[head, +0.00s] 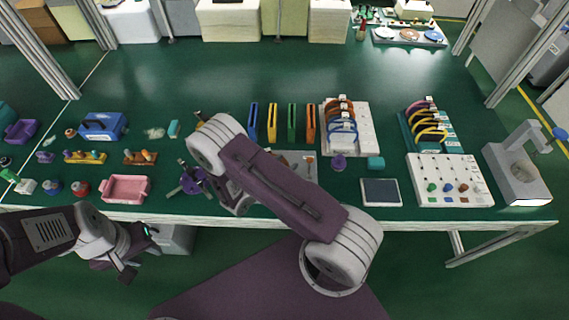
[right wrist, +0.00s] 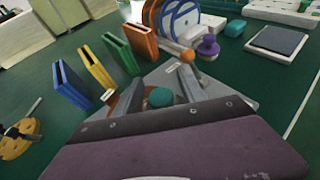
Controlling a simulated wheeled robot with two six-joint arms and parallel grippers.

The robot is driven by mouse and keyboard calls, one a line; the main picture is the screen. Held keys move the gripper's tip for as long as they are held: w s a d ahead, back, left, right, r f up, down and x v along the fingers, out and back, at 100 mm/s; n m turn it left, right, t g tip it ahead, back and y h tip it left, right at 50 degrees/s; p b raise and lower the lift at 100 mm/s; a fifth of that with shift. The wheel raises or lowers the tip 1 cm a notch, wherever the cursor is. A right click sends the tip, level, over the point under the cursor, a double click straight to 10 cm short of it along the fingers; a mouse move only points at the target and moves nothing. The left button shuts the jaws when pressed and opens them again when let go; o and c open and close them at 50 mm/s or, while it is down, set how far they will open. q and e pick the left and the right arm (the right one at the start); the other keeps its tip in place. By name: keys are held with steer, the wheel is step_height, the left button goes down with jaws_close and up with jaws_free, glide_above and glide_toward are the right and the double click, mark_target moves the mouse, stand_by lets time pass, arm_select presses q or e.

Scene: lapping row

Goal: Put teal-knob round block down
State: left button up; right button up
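A rounded teal knob (right wrist: 160,97) shows in the right wrist view, low between the two grey fingers of my right gripper (right wrist: 160,76). A gap shows between the knob and the right-hand finger, so the gripper looks open around it. The body under the knob is mostly hidden by my gripper. A grey plate (head: 297,160) lies beneath, partly hidden by my right arm in the head view. My right fingertips are hidden there. My left gripper (head: 138,255) hangs in front of the table's edge at lower left, fingers apart and empty.
Several coloured slotted blocks (head: 271,122) stand beyond the plate. A disc rack (head: 362,130) and a purple knobbed piece (head: 339,162) are to its right. An orange ball-topped peg (right wrist: 187,57) stands near my right fingers. A pink tray (head: 126,188) sits at left.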

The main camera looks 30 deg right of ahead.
steer(key=shift+a+r, duration=0.1)
steer(key=shift+r, duration=0.2)
steer(key=v, duration=1.2)
steer(key=s+d+r+m+g+y, duration=0.2)
steer(key=s+d+m+g+y, duration=0.2)
steer(key=s+m+g+y, duration=0.5)
steer(key=a+r+m+t+y, duration=0.1)
steer(key=m, duration=0.3)
steer(key=a+r+m+t+y, duration=0.1)
steer(key=r+m+t, duration=0.1)
steer(key=m, duration=0.3)
steer(key=a+r+m+t+y, duration=0.1)
steer(key=m, duration=0.4)
steer(key=shift+w+a+r+t+y, duration=0.15)
steer(key=shift+w+r+t+y, duration=0.1)
steer(key=shift+r+t+y, duration=0.05)
